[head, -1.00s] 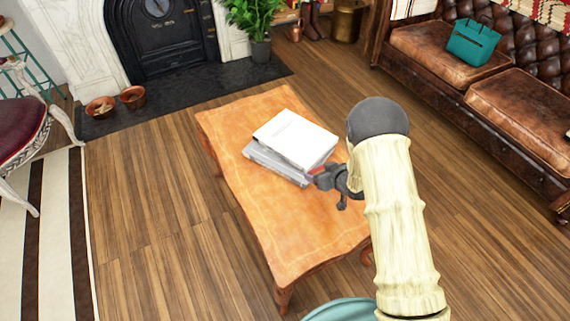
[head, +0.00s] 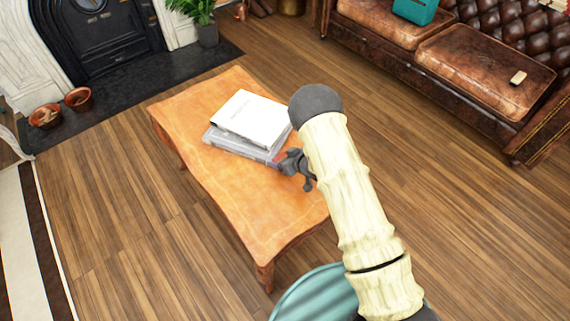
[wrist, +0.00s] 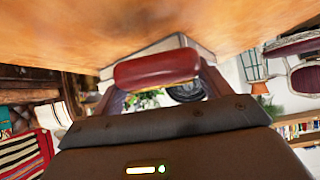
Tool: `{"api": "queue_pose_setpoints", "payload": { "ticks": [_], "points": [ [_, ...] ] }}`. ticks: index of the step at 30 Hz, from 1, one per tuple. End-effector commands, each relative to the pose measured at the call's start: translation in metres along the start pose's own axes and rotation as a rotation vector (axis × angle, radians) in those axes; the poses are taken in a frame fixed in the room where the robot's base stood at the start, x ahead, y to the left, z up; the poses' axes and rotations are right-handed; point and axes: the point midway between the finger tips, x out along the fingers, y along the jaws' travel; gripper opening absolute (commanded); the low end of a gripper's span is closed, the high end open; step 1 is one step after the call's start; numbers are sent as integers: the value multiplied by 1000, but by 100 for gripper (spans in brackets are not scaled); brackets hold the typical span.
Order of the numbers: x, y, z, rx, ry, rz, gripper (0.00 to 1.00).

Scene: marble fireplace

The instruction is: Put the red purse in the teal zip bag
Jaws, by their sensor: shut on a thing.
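The red purse (wrist: 157,69) is between the fingers of my gripper in the wrist view, rounded and dark red. My gripper (head: 281,160) is shut on it beside the near right side of the books on the coffee table; only a sliver of red shows in the head view. Whether the purse touches the table or the books cannot be told. The teal zip bag (head: 415,11) sits on the far left seat of the brown sofa, cut off by the top edge of the head view. Whether its top is open cannot be seen.
A white book (head: 250,118) lies on a grey one on the orange wooden coffee table (head: 231,205). The leather sofa (head: 480,65) stands at the upper right, with a small tan item (head: 518,77) on its seat. Bare wood floor (head: 430,165) lies between table and sofa.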

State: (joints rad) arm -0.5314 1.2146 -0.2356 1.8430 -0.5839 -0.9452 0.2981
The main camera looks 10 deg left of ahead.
Motion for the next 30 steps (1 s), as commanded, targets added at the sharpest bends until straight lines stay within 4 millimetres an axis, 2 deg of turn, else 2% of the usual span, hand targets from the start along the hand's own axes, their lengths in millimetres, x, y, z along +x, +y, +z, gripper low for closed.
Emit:
{"api": "queue_pose_setpoints", "payload": {
  "ticks": [9,22,23,24,26,30],
  "points": [
    [22,-1,28,-2,-2,-3,49],
    [25,0,33,0,0,-1,49],
    [24,0,32,-1,0,-1,83],
    [24,0,32,-1,0,-1,90],
    [24,0,32,0,0,-1,99],
    [24,0,32,0,0,0,99]
  ]
}}
